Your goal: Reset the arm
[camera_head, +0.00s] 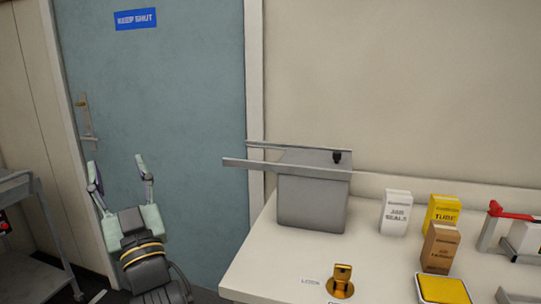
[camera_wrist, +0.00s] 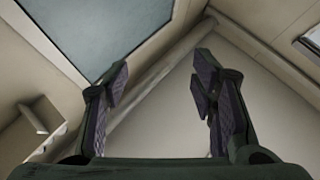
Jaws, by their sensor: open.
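My gripper (camera_head: 121,172) is raised at the left of the head view, in front of the blue-grey door (camera_head: 180,120). Its two fingers point up and stand wide apart, with nothing between them. In the wrist view my gripper (camera_wrist: 160,82) also shows open and empty, with the upper walls and ceiling beyond it. My arm rises from the bottom edge of the head view, left of the white bench (camera_head: 265,270), and touches nothing that I can see.
On the bench stand a grey box (camera_head: 312,205) with metal rails jutting left, a white carton (camera_head: 396,214), a yellow carton (camera_head: 441,212), a brown carton (camera_head: 440,250), a brass-coloured fitting (camera_head: 341,282) and a yellow-topped item (camera_head: 443,290). A grey cart (camera_head: 45,220) stands at far left.

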